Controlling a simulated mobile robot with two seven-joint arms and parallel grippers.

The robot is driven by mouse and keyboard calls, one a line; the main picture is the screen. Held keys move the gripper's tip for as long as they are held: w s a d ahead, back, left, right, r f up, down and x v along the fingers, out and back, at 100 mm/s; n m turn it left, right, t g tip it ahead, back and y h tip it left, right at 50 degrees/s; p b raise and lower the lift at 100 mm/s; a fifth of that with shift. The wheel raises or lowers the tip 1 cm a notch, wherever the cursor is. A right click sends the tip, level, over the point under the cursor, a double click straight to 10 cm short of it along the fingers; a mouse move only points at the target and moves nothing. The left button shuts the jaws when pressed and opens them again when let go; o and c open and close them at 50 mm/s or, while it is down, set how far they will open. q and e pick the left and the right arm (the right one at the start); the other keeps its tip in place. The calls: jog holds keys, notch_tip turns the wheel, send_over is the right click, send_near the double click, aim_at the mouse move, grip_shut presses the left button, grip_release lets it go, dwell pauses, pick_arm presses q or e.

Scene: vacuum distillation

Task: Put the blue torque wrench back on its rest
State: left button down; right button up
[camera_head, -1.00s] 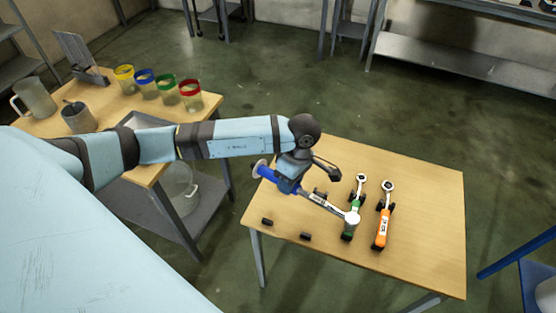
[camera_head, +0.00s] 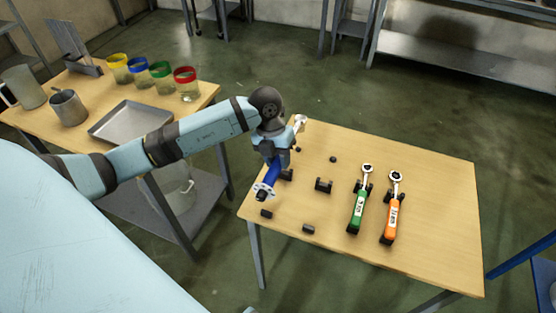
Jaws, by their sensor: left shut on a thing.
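The blue torque wrench (camera_head: 272,175) is in my left gripper (camera_head: 274,158), which is shut on its blue handle. The wrench's silver head (camera_head: 300,122) points away to the upper right, and its handle end points toward the near left. It is over the left part of the wooden table, close to the leftmost black rest pieces (camera_head: 266,213). I cannot tell whether it touches them. A second empty row of black rest pieces (camera_head: 323,186) is to its right. My right gripper is not in view.
A green wrench (camera_head: 357,210) and an orange wrench (camera_head: 391,218) lie on rests on the right of the wooden table (camera_head: 440,220). The left table holds a metal tray (camera_head: 130,122), a metal cup (camera_head: 68,108) and several colour-rimmed jars (camera_head: 186,84).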

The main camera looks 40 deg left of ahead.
pick_arm(q)
jog(key=shift+s+r, duration=0.15)
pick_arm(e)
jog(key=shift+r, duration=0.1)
pick_arm(q)
jog(key=shift+f+b, duration=0.85)
jog(key=shift+f, duration=0.65)
jog(key=shift+f+b, duration=0.95)
jog(key=shift+f, duration=0.55)
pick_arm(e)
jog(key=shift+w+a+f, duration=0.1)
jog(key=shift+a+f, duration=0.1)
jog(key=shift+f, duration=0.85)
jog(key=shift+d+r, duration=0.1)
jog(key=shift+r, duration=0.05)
pick_arm(q)
jog(key=shift+s+f, duration=0.1)
jog(key=shift+f, duration=0.55)
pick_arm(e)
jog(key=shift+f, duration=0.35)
pick_arm(q)
jog(key=shift+f+b, duration=0.7)
jog(key=shift+f, duration=0.25)
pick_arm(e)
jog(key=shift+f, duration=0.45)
